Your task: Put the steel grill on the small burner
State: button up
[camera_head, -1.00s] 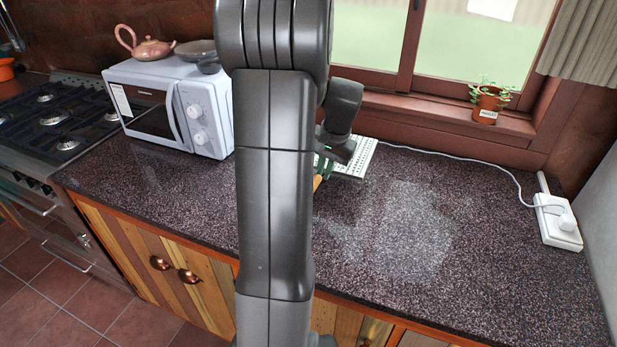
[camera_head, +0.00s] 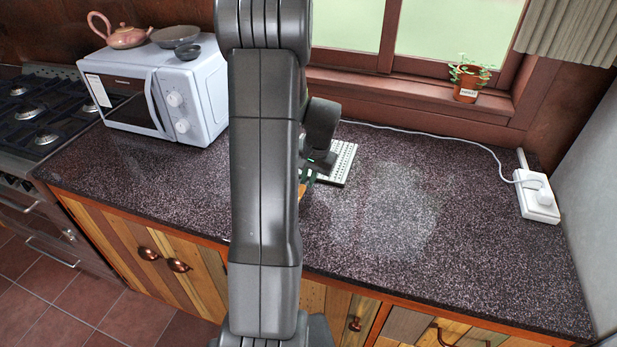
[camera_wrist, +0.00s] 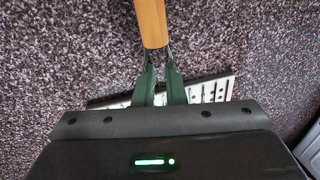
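The steel grill (camera_head: 343,163) is a perforated silver plate with a wooden handle, partly hidden by my arm. In the wrist view its wooden handle (camera_wrist: 152,24) points up and part of its plate (camera_wrist: 215,91) shows behind my fingers. My gripper (camera_wrist: 160,66) has green fingers closed around the thin metal neck between handle and plate. The grill is over the dark counter; its exact height is unclear. The stove (camera_head: 62,118) is at the far left with several burners, one of them near its front right (camera_head: 46,139); I cannot tell which is the small one.
A white microwave (camera_head: 150,105) stands on the counter between stove and grill, with a teapot (camera_head: 122,37) and dishes on top. A white power socket (camera_head: 538,203) with a cable is at the right. A potted plant (camera_head: 467,88) is on the sill.

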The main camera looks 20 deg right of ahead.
jog(key=o, duration=0.4)
jog(key=shift+c, duration=0.2)
jog(key=shift+r, duration=0.1)
